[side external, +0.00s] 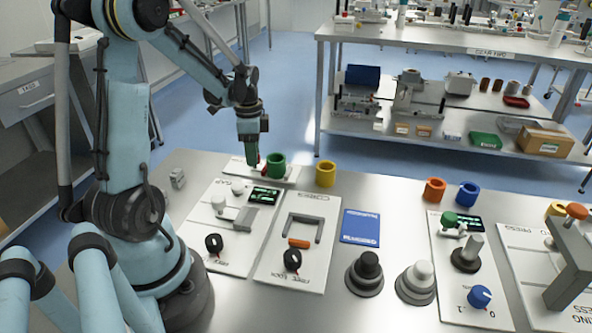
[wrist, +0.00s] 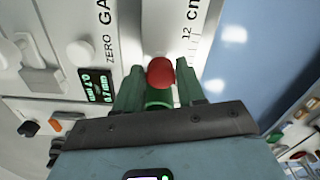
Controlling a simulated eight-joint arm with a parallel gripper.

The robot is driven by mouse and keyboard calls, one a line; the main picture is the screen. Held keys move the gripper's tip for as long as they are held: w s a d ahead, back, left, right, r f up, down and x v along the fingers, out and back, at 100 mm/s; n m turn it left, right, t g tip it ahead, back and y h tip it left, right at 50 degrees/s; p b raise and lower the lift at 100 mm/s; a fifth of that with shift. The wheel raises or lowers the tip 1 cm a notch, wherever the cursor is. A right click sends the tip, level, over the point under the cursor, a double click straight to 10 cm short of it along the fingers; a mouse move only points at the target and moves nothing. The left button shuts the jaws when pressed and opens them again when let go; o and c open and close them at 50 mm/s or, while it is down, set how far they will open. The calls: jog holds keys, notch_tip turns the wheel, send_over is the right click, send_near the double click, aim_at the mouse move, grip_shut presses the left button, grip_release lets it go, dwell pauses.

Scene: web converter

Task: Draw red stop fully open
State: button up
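The red stop (wrist: 160,72) is a round red knob on a white gauge strip (wrist: 185,35) with a centimetre scale. In the wrist view my gripper (wrist: 161,70) has its two green fingers apart, one on each side of the knob, with a narrow gap seeming to show on each side. In the side view my gripper (side external: 251,158) points down at the strip at the table's far edge. Whether the fingers touch the knob is unclear.
A yellow ring (side external: 325,174) stands right of the strip. A panel with a small lit display (side external: 265,195), a white knob (side external: 218,203) and a black knob (side external: 214,243) lies in front. A panel with a grey handle (side external: 304,220) is beside it. Open floor lies beyond the table.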

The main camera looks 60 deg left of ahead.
grip_shut()
jog(key=shift+s+a, duration=2.75)
jog(key=shift+o, duration=2.2)
grip_release()
jog(key=shift+w, duration=0.1)
jog(key=shift+d+r, duration=0.1)
notch_tip(320, 180, up, 12)
